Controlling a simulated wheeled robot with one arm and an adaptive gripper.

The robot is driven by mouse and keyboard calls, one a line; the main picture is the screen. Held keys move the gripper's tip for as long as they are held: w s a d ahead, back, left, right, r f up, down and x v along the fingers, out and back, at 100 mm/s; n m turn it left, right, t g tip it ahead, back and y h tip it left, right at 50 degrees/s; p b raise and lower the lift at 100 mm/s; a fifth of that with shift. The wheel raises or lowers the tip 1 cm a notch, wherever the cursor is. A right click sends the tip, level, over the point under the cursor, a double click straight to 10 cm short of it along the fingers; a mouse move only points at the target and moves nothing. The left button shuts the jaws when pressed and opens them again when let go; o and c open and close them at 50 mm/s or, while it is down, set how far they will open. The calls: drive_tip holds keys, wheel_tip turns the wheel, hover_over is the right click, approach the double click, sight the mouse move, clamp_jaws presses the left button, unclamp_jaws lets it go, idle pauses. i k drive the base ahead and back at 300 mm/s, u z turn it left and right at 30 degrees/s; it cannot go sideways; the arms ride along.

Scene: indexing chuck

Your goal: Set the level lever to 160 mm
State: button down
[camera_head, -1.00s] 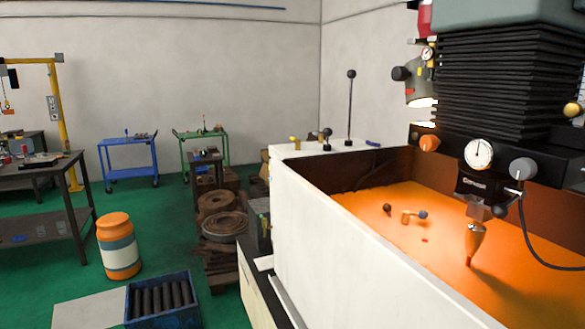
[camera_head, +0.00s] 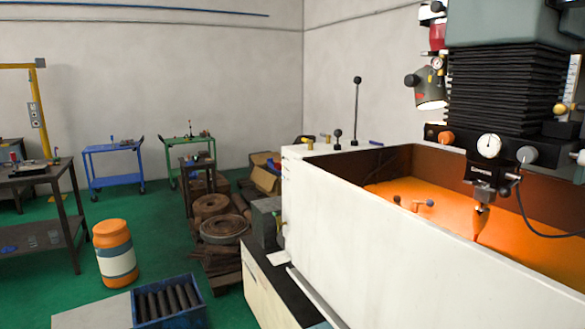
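A tall thin rod with a black ball top (camera_head: 357,80) stands upright at the far end of the white tank (camera_head: 400,230). A shorter lever with a black knob (camera_head: 337,133) stands on the rim beside it, with small brass-coloured knobs close by. At the far right edge a white graduated scale (camera_head: 572,78) hangs by the machine head, with a yellow knob (camera_head: 560,108) near its lower end. I cannot tell which of these is the level lever, and no 160 mm mark is readable. My gripper is not in view.
The machine head (camera_head: 510,85) with its black bellows, dial gauge (camera_head: 489,146) and cable hangs over the orange tank interior. A blue crate of dark bars (camera_head: 168,303), an orange-and-white drum (camera_head: 115,252) and stacked rings (camera_head: 222,228) stand left of the tank. Green floor shows between them.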

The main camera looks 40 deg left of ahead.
sight(357, 79)
drive_tip(key=u, duration=1.2)
drive_tip(key=i, duration=0.5)
drive_tip(key=k, duration=0.6)
drive_tip(key=u, duration=0.6)
drive_tip(key=i, duration=1.2)
drive_tip(key=u, duration=0.4)
drive_tip(key=i, duration=1.65)
drive_tip(key=z, duration=0.35)
